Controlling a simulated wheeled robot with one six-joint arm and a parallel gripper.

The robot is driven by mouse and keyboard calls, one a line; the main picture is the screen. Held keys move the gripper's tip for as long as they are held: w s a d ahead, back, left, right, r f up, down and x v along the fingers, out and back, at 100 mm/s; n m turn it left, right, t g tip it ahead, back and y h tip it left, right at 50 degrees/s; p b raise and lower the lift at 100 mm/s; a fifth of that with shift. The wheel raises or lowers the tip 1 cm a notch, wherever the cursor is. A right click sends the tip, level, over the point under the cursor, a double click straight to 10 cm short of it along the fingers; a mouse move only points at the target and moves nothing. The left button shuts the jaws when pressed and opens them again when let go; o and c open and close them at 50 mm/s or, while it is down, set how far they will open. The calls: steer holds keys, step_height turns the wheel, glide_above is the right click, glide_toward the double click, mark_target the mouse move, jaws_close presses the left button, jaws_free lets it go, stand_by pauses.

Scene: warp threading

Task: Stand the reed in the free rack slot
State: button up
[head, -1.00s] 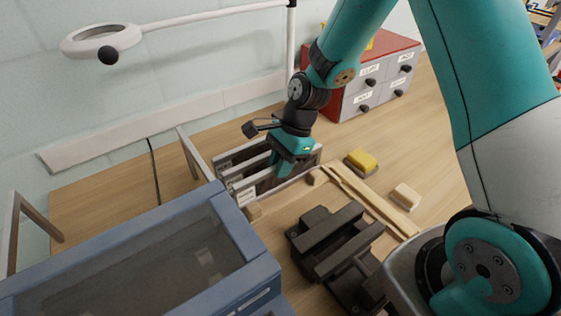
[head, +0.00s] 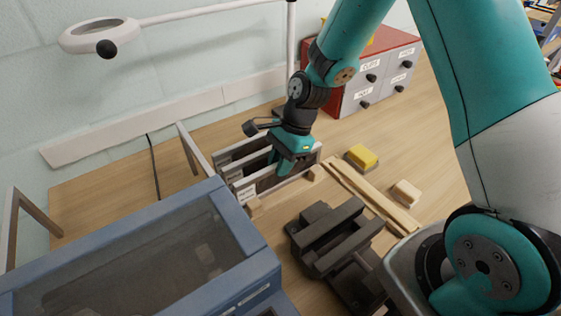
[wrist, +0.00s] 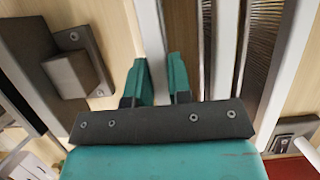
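The reed (head: 283,182) is a long dark panel with pale metal edges and a white label at its left end. It stands upright at the near side of the rack, above a wooden foot (head: 255,206). My gripper (head: 283,166) points down at its top edge. In the wrist view, the fingers (wrist: 159,82) lie on either side of the reed's pale top bar (wrist: 150,40) and appear closed on it. The rack (head: 228,153) holds other reeds behind; their bristles (wrist: 262,45) show at right. I cannot tell whether the held reed's lower edge is seated.
A dark metal fixture (head: 335,240) stands in front of the rack. Pale wooden strips (head: 370,195), a yellow sponge (head: 362,157) and a light block (head: 406,193) lie to the right. A blue-framed machine (head: 150,255) is near left. A red drawer cabinet (head: 375,75) stands behind.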

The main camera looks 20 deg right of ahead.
steer(key=o, duration=0.4)
steer(key=v, duration=1.8)
steer(key=s+a+r+n, duration=0.1)
steer(key=s+a+n, duration=0.2)
steer(key=s+n, duration=0.4)
steer(key=s+a+r+n, duration=0.1)
steer(key=s+a+n, duration=0.3)
steer(key=s+n, duration=0.3)
steer(key=s+a+r+n, duration=0.2)
steer(key=s+a+n, duration=0.2)
steer(key=s+n, duration=0.3)
steer(key=shift+s+a+n+t, duration=0.15)
steer(key=shift+n+t, duration=0.25)
steer(key=shift+n, duration=0.6)
